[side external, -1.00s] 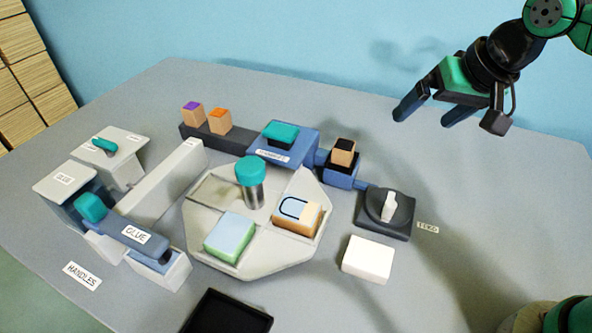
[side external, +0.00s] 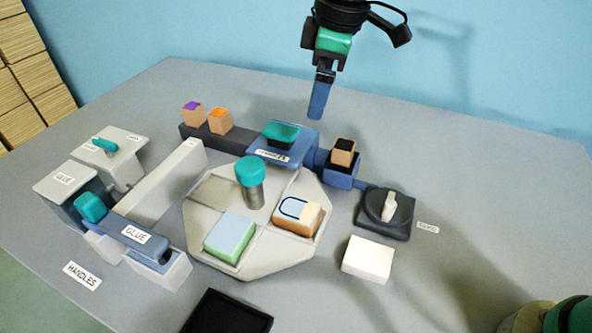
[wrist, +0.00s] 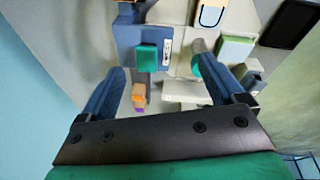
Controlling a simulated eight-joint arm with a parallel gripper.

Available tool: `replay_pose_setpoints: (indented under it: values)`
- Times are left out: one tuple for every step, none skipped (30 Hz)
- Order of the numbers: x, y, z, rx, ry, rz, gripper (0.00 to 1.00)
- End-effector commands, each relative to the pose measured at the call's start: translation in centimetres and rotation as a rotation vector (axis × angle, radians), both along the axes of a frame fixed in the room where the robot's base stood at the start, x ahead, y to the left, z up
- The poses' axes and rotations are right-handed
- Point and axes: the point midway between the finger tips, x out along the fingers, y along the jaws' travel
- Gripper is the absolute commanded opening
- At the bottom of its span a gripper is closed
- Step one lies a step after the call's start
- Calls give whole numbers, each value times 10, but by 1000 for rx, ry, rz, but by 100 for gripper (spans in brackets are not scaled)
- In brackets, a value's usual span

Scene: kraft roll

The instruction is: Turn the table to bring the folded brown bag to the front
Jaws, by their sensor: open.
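The grey eight-sided turntable (side external: 205,215) carries an upright metal post with a teal knob (side external: 250,171) near its middle. A brown block with a light blue top and a dark handle arc, which looks like the folded brown bag (side external: 298,213), lies on its right side. It also shows at the top of the wrist view (wrist: 211,12). A green block with a light blue top (side external: 230,237) lies on its front part. My gripper (side external: 318,112) is in the air behind the turntable, empty. In the wrist view its fingers (wrist: 161,76) are apart, the right one overlapping the teal knob (wrist: 196,66).
A blue station with a teal pad (side external: 281,134) stands behind the turntable. A glue station (side external: 133,228) stands at its left. A dial (side external: 388,208) and a white block (side external: 367,259) are at the right, a black tray (side external: 228,312) in front. The table's far right is clear.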

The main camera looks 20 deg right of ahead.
Motion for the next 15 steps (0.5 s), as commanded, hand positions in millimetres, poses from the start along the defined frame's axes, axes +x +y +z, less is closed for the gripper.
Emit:
replay_pose_setpoints:
  values:
    - [6, 20, -4, -22, 26, 86, 89]
    - [8, 30, -7, -36, 42, 138, 89]
    - [9, 43, -12, -54, 63, 204, 89]
    - [10, 53, -15, -65, 78, 251, 89]
    - [10, 61, -19, -76, 92, 295, 89]
    - [10, 71, -24, -90, 109, 350, 89]
    - [9, 78, -27, -99, 120, 386, 89]
    - [9, 84, -30, -107, 131, 418, 89]
    - [8, 91, -34, -115, 142, 457, 89]
    - [7, 95, -36, -121, 150, 481, 89]
    - [6, 98, -38, -126, 157, 500, 89]
    - [5, 102, -41, -131, 163, 520, 89]
    - [4, 104, -42, -133, 167, 532, 89]
    - [4, 105, -43, -135, 169, 540, 89]
    - [4, 106, -46, -137, 172, 547, 89]
